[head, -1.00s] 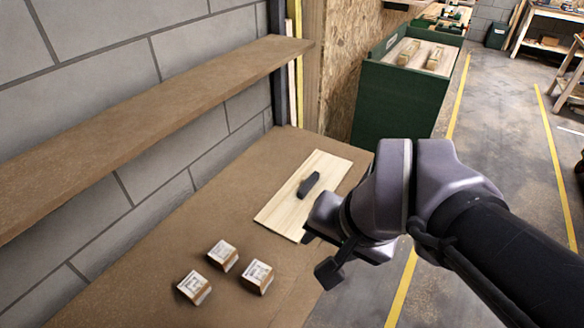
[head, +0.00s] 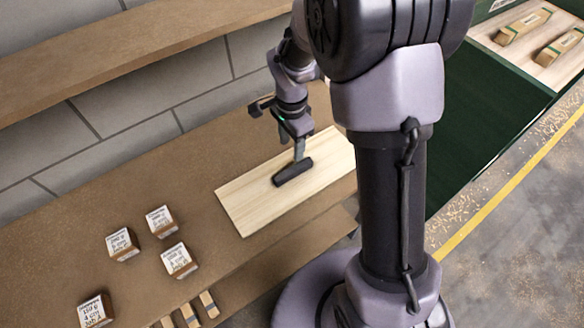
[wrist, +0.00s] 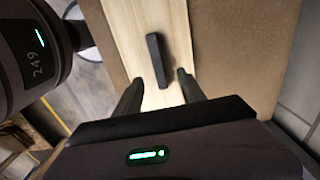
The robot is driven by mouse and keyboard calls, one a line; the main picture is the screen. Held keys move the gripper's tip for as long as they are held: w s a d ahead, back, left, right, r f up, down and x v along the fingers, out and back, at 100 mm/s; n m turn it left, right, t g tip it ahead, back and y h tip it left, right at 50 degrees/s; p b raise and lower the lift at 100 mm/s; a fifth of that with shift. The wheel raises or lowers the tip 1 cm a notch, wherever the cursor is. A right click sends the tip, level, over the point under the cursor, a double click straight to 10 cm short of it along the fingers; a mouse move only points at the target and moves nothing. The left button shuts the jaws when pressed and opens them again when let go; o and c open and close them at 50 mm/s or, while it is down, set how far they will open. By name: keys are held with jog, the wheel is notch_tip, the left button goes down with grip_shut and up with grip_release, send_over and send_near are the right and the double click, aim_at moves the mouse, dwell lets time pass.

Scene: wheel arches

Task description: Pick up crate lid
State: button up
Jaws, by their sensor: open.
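The crate lid (head: 240,205) is a flat pale wooden board lying on the brown worktop, with a dark bar handle (head: 292,172) on its middle. My gripper (head: 299,152) is above the lid, close over the handle. In the wrist view my gripper (wrist: 160,79) is open, with one finger on each side of the near end of the handle (wrist: 156,58). The fingers appear apart from the handle, and nothing is held. The wrist view also shows part of the lid (wrist: 120,20). The lid's far right part is hidden behind my arm in the head view.
Several small labelled boxes (head: 180,260) stand on the worktop (head: 160,195) left of the lid. Small wooden pieces (head: 190,316) lie below its front edge. A wooden shelf (head: 150,45) runs along the block wall above.

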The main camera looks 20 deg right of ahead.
jog(key=b, duration=0.2)
send_over(293, 169)
jog(key=f, duration=0.5)
jog(key=shift+w+f, duration=0.2)
jog(key=shift+f, duration=0.15)
jog(key=f, duration=0.1)
jog(key=f+b, duration=0.1)
jog(key=f, duration=0.1)
jog(key=f+b, duration=0.1)
jog(key=f, duration=0.1)
jog(key=shift+s+f, duration=0.25)
jog(key=shift+r, duration=0.2)
jog(key=shift+c, duration=0.7)
grip_shut()
